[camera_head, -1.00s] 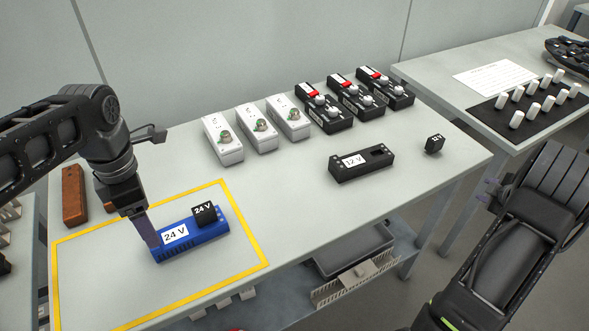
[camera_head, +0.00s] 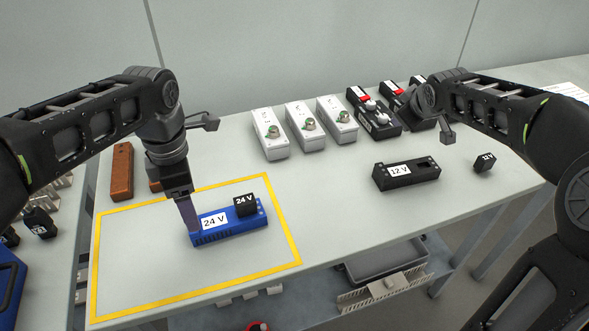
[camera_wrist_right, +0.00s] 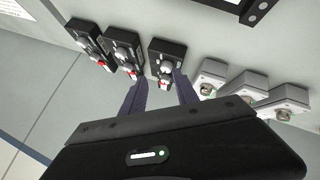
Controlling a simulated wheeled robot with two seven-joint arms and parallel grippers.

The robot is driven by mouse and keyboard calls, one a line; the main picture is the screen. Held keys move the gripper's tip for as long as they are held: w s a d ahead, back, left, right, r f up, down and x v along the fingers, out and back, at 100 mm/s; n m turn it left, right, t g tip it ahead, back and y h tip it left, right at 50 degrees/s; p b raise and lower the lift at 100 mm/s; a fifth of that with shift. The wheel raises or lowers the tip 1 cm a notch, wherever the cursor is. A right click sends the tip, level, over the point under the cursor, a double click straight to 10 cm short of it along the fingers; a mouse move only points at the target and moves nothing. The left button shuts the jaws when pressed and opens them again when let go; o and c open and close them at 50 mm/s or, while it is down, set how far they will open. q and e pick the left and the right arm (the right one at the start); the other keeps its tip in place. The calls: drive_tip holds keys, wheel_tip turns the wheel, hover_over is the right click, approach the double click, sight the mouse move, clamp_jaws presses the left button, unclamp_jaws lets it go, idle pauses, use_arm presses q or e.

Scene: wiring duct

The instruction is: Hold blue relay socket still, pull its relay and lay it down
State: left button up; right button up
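The blue relay socket (camera_head: 230,228), labelled 24 V, lies inside a yellow taped outline on the table. Its black 24 V relay (camera_head: 245,206) sits in the right end of the socket. My left gripper (camera_head: 190,218) is down at the socket's left end and appears shut on it; only one finger shows clearly, the other is hidden. My right gripper (camera_wrist_right: 160,97) shows two fingers apart with nothing between them in the right wrist view, above the table near the black devices. In the head view its fingers are hidden by my arm.
A black 12 V socket (camera_head: 407,175) and a loose 12 V relay (camera_head: 484,162) lie to the right. White units (camera_head: 303,127) and black devices with red parts (camera_head: 373,113) line the back. Brown blocks (camera_head: 122,171) lie at the left. The outline's front left is bare.

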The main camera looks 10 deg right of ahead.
sight(227, 220)
drive_tip(key=s+a+r+n+g+y, duration=0.1)
drive_tip(key=s+a+y, duration=0.15)
drive_tip(key=a, duration=0.85)
drive_tip(key=s+a+r+n+g+y, duration=0.1)
drive_tip(key=s+a+y, duration=0.15)
drive_tip(key=a, duration=0.85)
drive_tip(key=s+a+r+n+g+y, duration=0.1)
drive_tip(key=s+a+n+g+y, duration=0.1)
drive_tip(key=s+a, duration=0.8)
drive_tip(key=a+n+g, duration=0.1)
drive_tip(key=a, duration=0.3)
drive_tip(key=shift+s+r, duration=0.15)
drive_tip(key=shift+s, duration=0.2)
use_arm(q)
drive_tip(key=shift+f, duration=3.9)
use_arm(e)
drive_tip(key=shift+d, duration=0.1)
use_arm(q)
drive_tip(key=shift+c, duration=0.4)
clamp_jaws()
use_arm(e)
drive_tip(key=shift+w, duration=0.1)
